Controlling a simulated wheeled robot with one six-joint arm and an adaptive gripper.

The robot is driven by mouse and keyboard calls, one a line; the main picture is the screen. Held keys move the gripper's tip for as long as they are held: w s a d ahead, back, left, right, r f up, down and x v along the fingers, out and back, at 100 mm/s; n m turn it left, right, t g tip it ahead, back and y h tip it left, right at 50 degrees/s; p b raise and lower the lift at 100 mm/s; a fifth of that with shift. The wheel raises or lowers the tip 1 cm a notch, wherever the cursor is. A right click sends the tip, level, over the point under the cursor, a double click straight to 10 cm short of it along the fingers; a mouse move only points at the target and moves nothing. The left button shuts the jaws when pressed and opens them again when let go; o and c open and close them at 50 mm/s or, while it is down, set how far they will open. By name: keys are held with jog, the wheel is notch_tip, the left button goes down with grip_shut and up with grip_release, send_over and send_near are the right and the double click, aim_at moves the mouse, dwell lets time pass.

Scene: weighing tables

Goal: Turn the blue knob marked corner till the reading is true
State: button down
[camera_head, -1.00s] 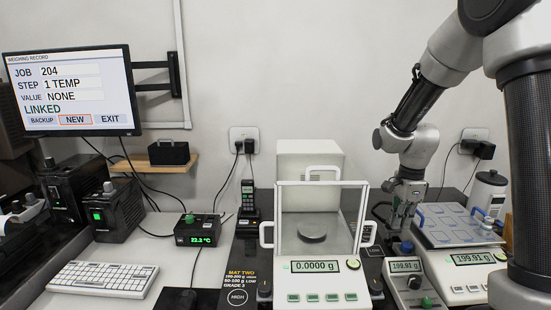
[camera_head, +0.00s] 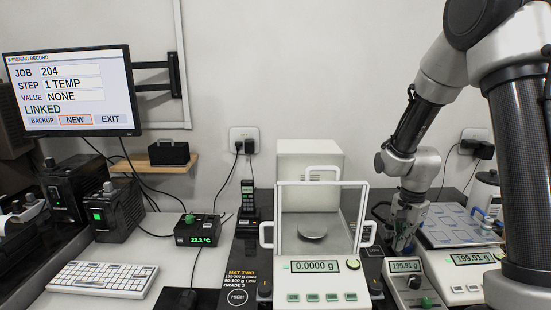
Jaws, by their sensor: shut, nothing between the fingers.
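My gripper (camera_head: 401,242) is shut and points down at the back edge of a small grey unit, in front of the wall. The blue knob is hidden behind or under my gripper, and I cannot tell whether they touch. The small grey unit (camera_head: 396,283) has a display (camera_head: 405,265) that seems to read 199.91, a dark knob (camera_head: 414,283) and a green knob (camera_head: 426,303). The balance on the right (camera_head: 440,275) has a display (camera_head: 473,258) that also seems to read 199.91. No corner mark is legible.
A glass-shielded balance (camera_head: 322,272) reading 0.0000 g stands just left of my gripper. A tray with pale squares (camera_head: 450,236) lies to the right. My upper arm hides the right edge. A monitor (camera_head: 70,92) shows step 1 TEMP, value NONE.

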jog(key=shift+s+f, duration=0.3)
jog(key=shift+f, duration=0.1)
jog(key=shift+s+d+f, duration=0.1)
jog(key=shift+s+d, duration=0.05)
jog(key=shift+s, duration=0.15)
dwell(0.8)
jog(key=shift+s+a, duration=0.2)
notch_tip(320, 180, up, 6)
jog(key=shift+w, duration=0.3)
jog(key=shift+a, duration=0.1)
